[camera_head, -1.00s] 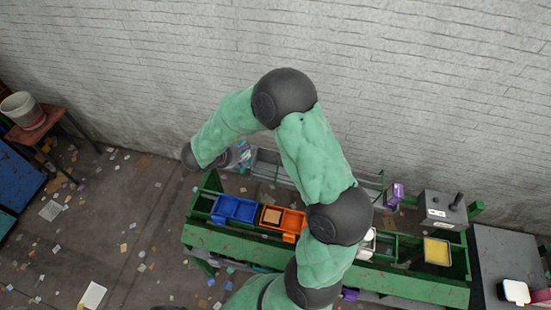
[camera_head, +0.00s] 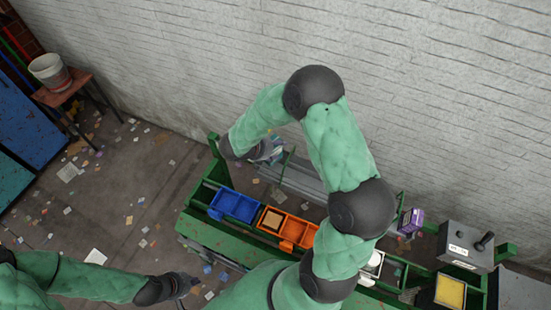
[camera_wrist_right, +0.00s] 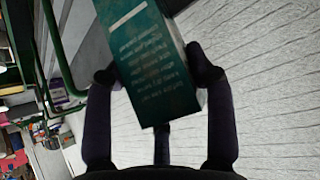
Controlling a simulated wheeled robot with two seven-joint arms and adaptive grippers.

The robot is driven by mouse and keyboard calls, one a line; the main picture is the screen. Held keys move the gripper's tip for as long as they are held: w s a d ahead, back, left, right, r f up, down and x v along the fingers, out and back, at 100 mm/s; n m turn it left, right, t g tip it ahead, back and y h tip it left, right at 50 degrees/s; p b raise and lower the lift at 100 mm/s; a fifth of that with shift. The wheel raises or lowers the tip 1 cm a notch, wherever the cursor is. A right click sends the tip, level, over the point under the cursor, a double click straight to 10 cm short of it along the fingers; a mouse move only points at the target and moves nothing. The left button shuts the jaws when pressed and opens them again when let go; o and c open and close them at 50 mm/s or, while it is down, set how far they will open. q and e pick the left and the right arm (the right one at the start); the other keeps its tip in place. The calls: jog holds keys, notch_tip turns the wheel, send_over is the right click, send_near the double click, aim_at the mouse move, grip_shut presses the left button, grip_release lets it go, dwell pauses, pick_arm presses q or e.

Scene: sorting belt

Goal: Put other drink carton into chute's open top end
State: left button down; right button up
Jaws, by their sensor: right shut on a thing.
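In the right wrist view my right gripper (camera_wrist_right: 155,72) is shut on a dark teal drink carton (camera_wrist_right: 158,95) with pale print, held tilted between its fingers. In the head view this gripper (camera_head: 268,151) is small at the end of my raised right arm, beyond the blue bin; the carton is hard to make out there. A grey trough (camera_head: 300,182), which looks like the chute, lies behind the bench, close to the gripper. Its open top end is not clearly visible. My left gripper (camera_head: 184,285) is low at left, apart from the bench; its jaws are unclear.
A green bench frame (camera_head: 215,240) carries a blue bin (camera_head: 235,206), an orange bin (camera_head: 298,231) and a yellow-topped tray (camera_head: 450,292). A purple box (camera_head: 411,221) and a grey control box (camera_head: 464,246) stand at right. The white brick wall is close behind.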

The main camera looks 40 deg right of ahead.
jog(key=shift+a+f, duration=0.1)
jog(key=shift+f, duration=2.55)
jog(key=shift+f, duration=0.15)
jog(key=shift+f, duration=0.35)
jog(key=shift+f, duration=0.1)
jog(key=o, duration=0.5)
jog(key=shift+s, duration=0.1)
